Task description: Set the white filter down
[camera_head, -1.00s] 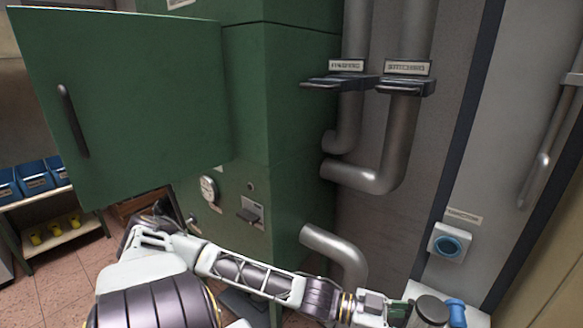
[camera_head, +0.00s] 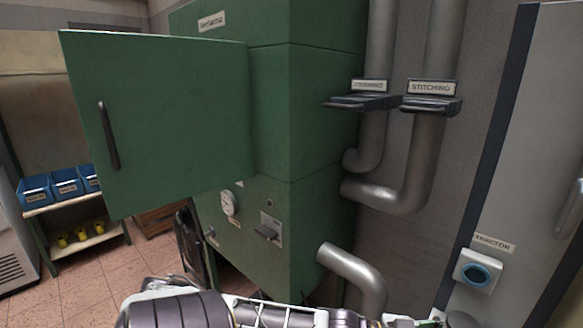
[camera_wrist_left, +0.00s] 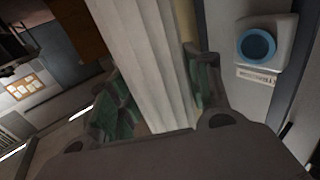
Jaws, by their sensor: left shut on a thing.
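The white filter (camera_wrist_left: 135,40) fills the middle of the left wrist view as a pale, ribbed, pleated body. My left gripper (camera_wrist_left: 160,90) is shut on it, with one green-padded finger on each side. The filter's far end runs out of the top of that view, and what lies under it is hidden. In the head view my left arm crosses the bottom edge towards the right; its hand is mostly cut off and I cannot make out the filter there. My right gripper is not in view.
A green cabinet (camera_head: 315,150) stands with its door (camera_head: 175,120) swung open. Grey pipes (camera_head: 395,195) and black labelled blast gates (camera_head: 362,101) are beside it. A blue button (camera_head: 478,275) is on the right panel. A shelf with blue bins (camera_head: 68,184) stands at far left.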

